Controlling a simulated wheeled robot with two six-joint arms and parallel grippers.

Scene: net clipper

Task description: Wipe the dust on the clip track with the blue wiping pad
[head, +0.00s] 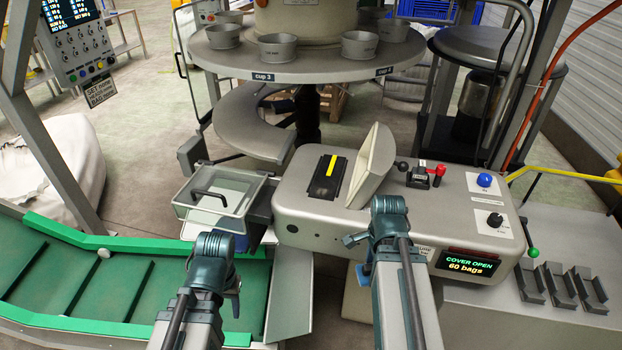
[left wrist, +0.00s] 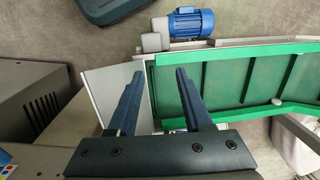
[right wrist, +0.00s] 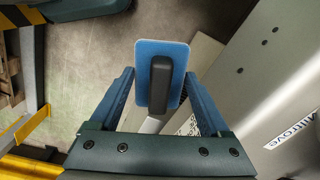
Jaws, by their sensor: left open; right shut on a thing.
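The blue wiping pad (right wrist: 182,62) shows in the right wrist view with its dark handle (right wrist: 160,85) between the fingers of my right gripper (right wrist: 160,78). My right gripper is shut on it; in the head view the arm hides most of the pad. The clip track (head: 328,177) is a dark slot with a yellow strip on top of the grey machine, beside its raised cover. Dust on it is too small to make out. The right gripper is in front of the machine, apart from the track. My left gripper (left wrist: 158,76) is open and empty near the green conveyor.
The grey clipper machine (head: 440,212) has knobs and a display reading "COVER OPEN". The raised cover (head: 374,160) stands right of the track. A clear-lidded tray (head: 222,193) is at its left, above the green conveyor (head: 100,285). A round table with cups (head: 278,48) stands behind.

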